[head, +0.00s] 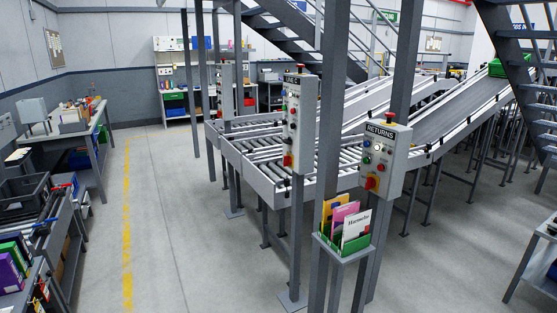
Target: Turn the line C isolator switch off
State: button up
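Several control boxes stand on posts along the roller conveyors. The nearest box (388,158), labelled RETURNS, has coloured buttons and a red rotary switch (371,183) on a yellow plate low on its face. A second grey box (300,122), left of it, has several buttons and a red switch (287,160) near its bottom. A third box (225,88) is farther back; its face is too small to read. My gripper is not in view.
Grey posts (333,120) stand in front of the conveyors (270,165). Workbenches (75,125) line the left. The floor around the yellow line (127,220) is clear. Metal stairs (520,60) rise at right.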

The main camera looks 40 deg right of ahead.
aim_at(287, 161)
jog(key=z, duration=0.2)
jog(key=i, duration=1.1)
jog(key=z, duration=0.25)
